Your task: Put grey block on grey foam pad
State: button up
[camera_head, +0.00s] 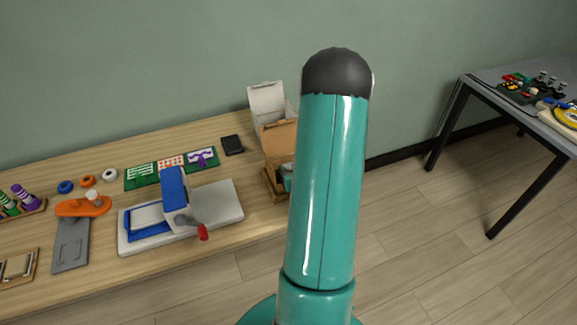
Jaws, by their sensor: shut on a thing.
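My gripper is not in view; a teal link of my arm with a dark rounded end fills the middle of the picture. I cannot make out a grey block. No thing is clearly the grey foam pad. A small dark, nearly black square (232,145) lies flat at the back of the wooden table. A pale grey slab (228,203) lies under a blue and white device (174,190) with a red-tipped lever. A darker grey flat plate (71,250) lies at the left by an orange piece (83,207). My arm hides what is behind it.
The wooden table (110,146) stands along the green wall. An open cardboard box (277,140) stands at its right end, partly behind my arm. Green boards (140,176), small rolls (109,174) and spools (22,197) lie around. A dark-legged table (489,93) with tools stands far right; floor between is clear.

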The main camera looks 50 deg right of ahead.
jog(key=shift+f, duration=0.1)
jog(key=shift+f, duration=0.15)
jog(key=o, duration=1)
jog(key=shift+s, duration=0.1)
jog(key=shift+r, duration=0.2)
jog(key=shift+a, duration=0.1)
